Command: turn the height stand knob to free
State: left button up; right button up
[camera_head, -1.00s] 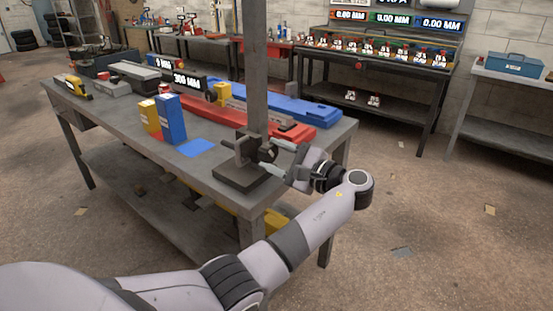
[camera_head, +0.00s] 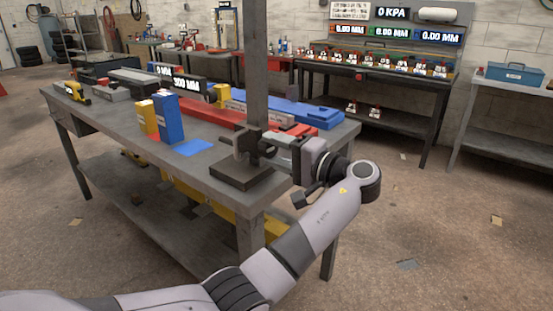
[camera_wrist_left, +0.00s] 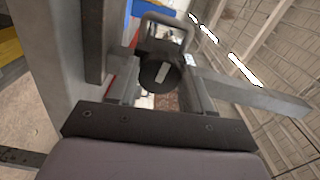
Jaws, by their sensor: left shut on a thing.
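The height stand is a grey post (camera_head: 256,70) on a dark square base (camera_head: 240,177) at the near corner of the bench. A grey bracket sits low on the post, with the knob on its right side. In the left wrist view the knob (camera_wrist_left: 160,74) is round and dark with a pale bar mark on its face. My left gripper (camera_head: 272,153) reaches in from the right of the post and is shut on the knob. In the wrist view its fingers (camera_wrist_left: 160,88) lie on both sides of the knob. In the head view the knob is mostly hidden by the gripper. My right gripper is not in view.
The bench (camera_head: 215,165) holds a blue box (camera_head: 168,118), a yellow box (camera_head: 147,116), a flat blue pad (camera_head: 196,148) and red and blue long cases behind the post. The floor right of the bench is open.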

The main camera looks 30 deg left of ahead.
pick_arm(q)
jog(key=shift+n+b, duration=0.35)
jog(key=shift+n, duration=0.25)
jog(key=o, duration=1)
jog(key=shift+o, duration=0.2)
jog(key=d, duration=0.7)
jog(key=shift+s, duration=0.3)
